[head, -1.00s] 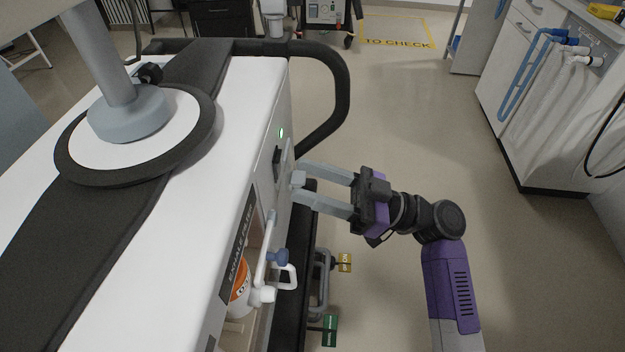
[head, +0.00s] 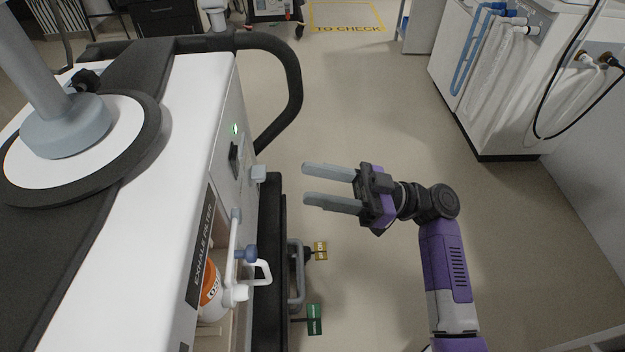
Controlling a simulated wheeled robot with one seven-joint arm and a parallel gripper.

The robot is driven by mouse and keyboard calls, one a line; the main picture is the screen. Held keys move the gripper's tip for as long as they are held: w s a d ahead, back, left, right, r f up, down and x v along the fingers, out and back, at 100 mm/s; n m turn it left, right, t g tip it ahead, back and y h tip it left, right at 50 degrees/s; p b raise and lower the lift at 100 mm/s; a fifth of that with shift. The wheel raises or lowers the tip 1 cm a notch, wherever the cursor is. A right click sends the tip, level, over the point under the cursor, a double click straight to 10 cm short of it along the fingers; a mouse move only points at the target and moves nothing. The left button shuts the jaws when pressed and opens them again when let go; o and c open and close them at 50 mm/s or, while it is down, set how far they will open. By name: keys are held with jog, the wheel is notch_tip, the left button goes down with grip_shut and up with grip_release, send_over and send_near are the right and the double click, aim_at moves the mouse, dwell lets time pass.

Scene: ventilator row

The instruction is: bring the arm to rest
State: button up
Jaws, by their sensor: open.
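My gripper (head: 308,185) is at the middle of the head view. Its two long grey fingers point left and stand apart with nothing between them. Open floor shows between the fingertips and the white ventilator cart (head: 168,130) on the left. My purple and black arm comes up from the lower right, bent at the elbow.
Another white machine (head: 490,75) stands at right. The floor (head: 370,120) between is clear.

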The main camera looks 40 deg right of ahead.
dwell(0.4)
jog(key=w+d+f+m+t+h, duration=0.4)
jog(key=w+d+f+m+h, duration=0.3)
jog(key=m+h, duration=0.5)
jog(key=s+d+f+m+g+h, duration=0.1)
jog(key=s+f+m+h, duration=0.4)
jog(key=s+f+h, duration=0.35)
jog(key=s+a+r+n+y, duration=0.15)
jog(key=s+a, duration=0.25)
jog(key=s, duration=0.4)
jog(key=s+a+r+n, duration=0.2)
jog(key=s+a+r, duration=0.15)
jog(key=s, duration=0.45)
jog(key=s+a+r+n+y, duration=0.1)
jog(key=s+a+r+n, duration=0.1)
jog(key=s+a, duration=0.45)
notch_tip(320, 180, up, 20)
jog(key=d+p, duration=0.2)
jog(key=p, duration=1.8)
jog(key=shift+s+r+g, duration=0.15)
jog(key=shift+s+g, duration=0.15)
jog(key=shift+s, duration=0.1)
